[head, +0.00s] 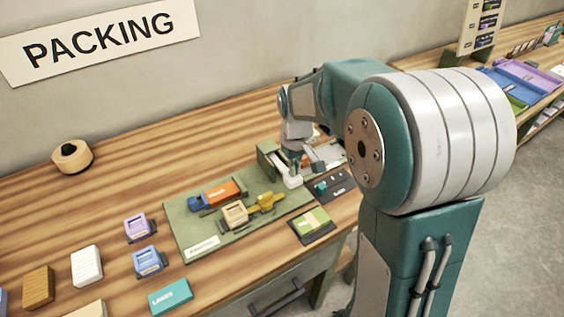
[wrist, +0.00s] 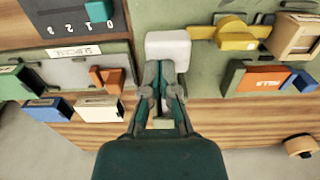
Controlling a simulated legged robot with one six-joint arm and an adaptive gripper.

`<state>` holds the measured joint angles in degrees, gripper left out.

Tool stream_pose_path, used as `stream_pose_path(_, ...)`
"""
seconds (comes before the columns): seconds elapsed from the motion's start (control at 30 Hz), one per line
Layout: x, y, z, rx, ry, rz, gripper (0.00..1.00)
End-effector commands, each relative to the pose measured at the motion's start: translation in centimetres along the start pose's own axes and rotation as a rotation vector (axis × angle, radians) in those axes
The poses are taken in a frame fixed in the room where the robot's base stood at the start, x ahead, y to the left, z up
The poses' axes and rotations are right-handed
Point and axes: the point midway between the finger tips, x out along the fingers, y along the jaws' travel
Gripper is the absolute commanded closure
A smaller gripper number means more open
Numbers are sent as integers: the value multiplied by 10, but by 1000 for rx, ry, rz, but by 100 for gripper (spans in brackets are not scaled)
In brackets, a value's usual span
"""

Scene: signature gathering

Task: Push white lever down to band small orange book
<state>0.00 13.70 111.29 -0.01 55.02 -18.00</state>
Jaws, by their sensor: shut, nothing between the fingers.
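The orange book (head: 220,192), with a blue part at one end, lies on the green board (head: 200,228). It also shows at the right of the wrist view (wrist: 258,80). The white lever (head: 291,181) is at the board's right end, and its white block (wrist: 168,48) is at the top middle of the wrist view. My gripper (wrist: 167,66) is shut and empty, its fingertips at the near edge of the white block. I cannot tell whether they touch it. In the head view my gripper (head: 294,168) points down at the lever, partly hiding it.
A yellow piece (head: 268,202) and a beige block (head: 235,214) sit on the board beside the orange book. A dark numbered panel (head: 334,187) is right of the lever. A green pad (head: 311,224) lies in front. Stamps and small books lie at left.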

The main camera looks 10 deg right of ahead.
Motion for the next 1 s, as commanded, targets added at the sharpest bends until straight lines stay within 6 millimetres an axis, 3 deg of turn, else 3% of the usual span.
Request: stream_pose_path(1.0,18,0,0,0,-1,0,100)
